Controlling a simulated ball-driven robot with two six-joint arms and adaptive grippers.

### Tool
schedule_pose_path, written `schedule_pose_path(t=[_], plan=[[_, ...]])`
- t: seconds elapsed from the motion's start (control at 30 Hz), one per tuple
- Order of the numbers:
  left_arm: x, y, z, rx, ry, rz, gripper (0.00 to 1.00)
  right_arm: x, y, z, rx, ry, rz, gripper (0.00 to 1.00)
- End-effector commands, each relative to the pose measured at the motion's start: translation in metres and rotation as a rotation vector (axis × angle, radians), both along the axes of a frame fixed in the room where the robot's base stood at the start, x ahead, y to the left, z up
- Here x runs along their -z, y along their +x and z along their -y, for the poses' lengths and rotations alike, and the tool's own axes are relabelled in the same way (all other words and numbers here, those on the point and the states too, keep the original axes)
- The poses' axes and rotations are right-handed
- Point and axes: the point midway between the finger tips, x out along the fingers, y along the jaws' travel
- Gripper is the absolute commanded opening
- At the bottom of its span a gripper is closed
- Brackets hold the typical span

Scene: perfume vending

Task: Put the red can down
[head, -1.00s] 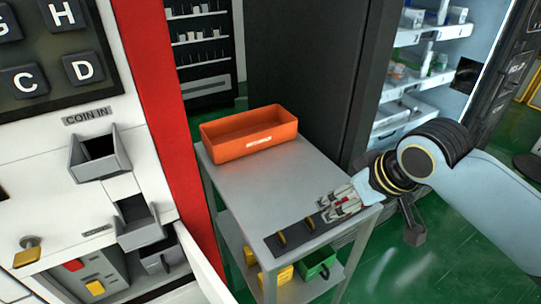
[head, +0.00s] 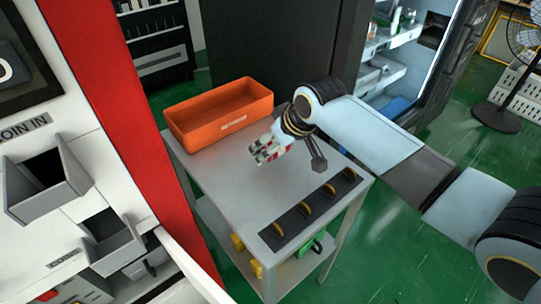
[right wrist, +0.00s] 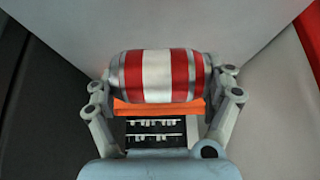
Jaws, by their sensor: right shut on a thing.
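In the right wrist view my right gripper (right wrist: 160,105) is shut on a red can (right wrist: 158,76) with a broad white band and silver ends. The can lies crosswise between the two fingers. In the head view the right gripper (head: 262,152) is over the grey cart top (head: 215,190), close to the front of the orange bin. The fingers mostly hide the can there. I cannot tell whether the can touches the cart top. My left gripper is not in view.
The orange bin (head: 225,112) stands at the back of the cart. A dark strip (head: 310,210) with several yellow pieces lies along the cart's front edge. The white and red vending machine (head: 90,130) is close on the left. The cart's left part is clear.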

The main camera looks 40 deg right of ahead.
Motion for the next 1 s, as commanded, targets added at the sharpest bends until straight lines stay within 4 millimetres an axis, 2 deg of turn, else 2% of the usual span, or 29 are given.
schedule_pose_path(t=[0.07, 0.2, 0.4, 0.8, 0.83, 0.93, 1.0], plan=[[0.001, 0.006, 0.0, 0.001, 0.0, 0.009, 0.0, 0.004, 0.008, 0.0, 0.0, 0.0, 0.001, 0.46], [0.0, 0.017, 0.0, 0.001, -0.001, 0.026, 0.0, 0.016, 0.011, -0.001, 0.0, 0.0, -0.002, 0.46], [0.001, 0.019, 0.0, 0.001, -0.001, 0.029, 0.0, 0.044, 0.011, 0.0, 0.0, 0.0, -0.001, 0.46], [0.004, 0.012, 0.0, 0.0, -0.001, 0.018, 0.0, 0.05, 0.01, 0.0, -0.001, -0.001, 0.0, 0.46], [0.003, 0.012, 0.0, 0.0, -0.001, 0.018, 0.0, 0.05, 0.01, 0.0, -0.001, -0.001, -0.001, 0.88], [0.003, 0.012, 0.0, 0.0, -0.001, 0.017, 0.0, 0.049, 0.01, 0.0, -0.001, -0.001, -0.001, 1.0], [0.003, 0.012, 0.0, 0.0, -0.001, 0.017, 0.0, 0.049, 0.01, 0.0, -0.001, -0.001, -0.001, 1.0]])
